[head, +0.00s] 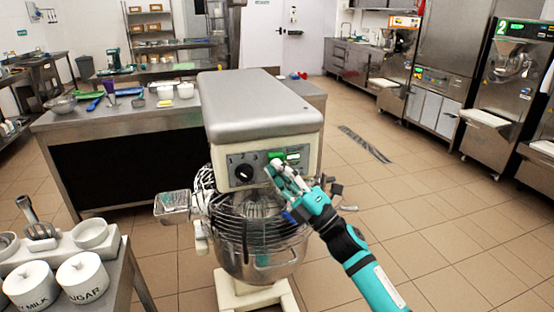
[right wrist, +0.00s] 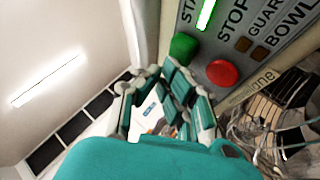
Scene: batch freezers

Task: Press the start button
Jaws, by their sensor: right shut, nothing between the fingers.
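The green start button (right wrist: 184,47) sits on the mixer's control panel under a partly cut-off START label. The red stop button (right wrist: 222,73) is beside it. In the head view the panel (head: 240,180) is on the front of the large mixer (head: 262,105), with green showing (head: 277,156) above my fingertips. My right gripper (head: 273,170) is shut and empty, its fingertips at the panel close to the green button. In the right wrist view the fingertips (right wrist: 161,68) are just beside the button; I cannot tell whether they touch it. My left gripper is not in view.
A wire guard (head: 260,220) and steel bowl (head: 262,258) are below the panel. A black knob (head: 244,173) is left of the buttons. A side table with jars (head: 82,278) stands at front left, a steel counter (head: 120,118) behind.

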